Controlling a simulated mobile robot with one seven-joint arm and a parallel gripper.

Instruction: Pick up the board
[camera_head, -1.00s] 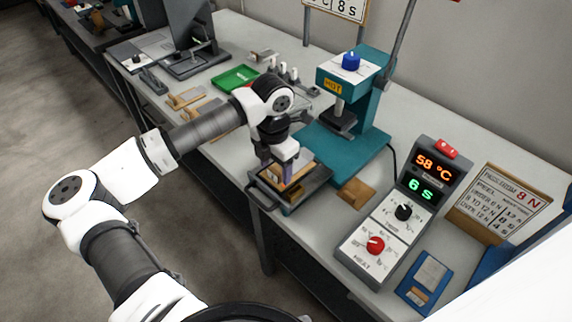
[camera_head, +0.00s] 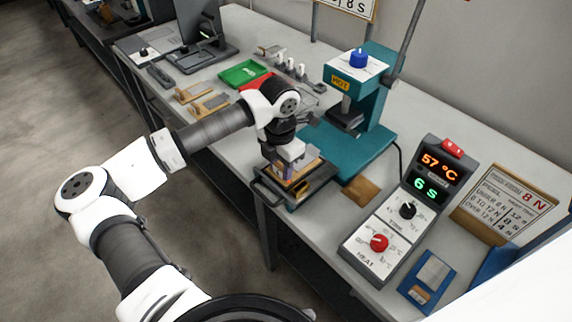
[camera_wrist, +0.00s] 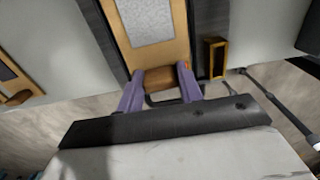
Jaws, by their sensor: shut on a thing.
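The board (camera_wrist: 157,52) is a flat tan piece with a grey speckled panel on it, seen in the wrist view. My gripper (camera_wrist: 160,78) has its two purple fingers shut on the board's near end. In the head view my gripper (camera_head: 284,172) is over the dark tray (camera_head: 322,186) at the bench's front edge. The board's tan edge (camera_head: 306,168) shows there beside the fingers, partly hidden by my gripper. I cannot tell whether the board is clear of the tray or touching it.
A teal press (camera_head: 350,140) marked HOT stands behind the tray. A control box (camera_head: 400,210) reads 57 °C and 6 S, with a blue item (camera_head: 428,282) near it. A small brown block (camera_head: 361,190) lies right of the tray. Green (camera_head: 243,73) and red trays lie further left.

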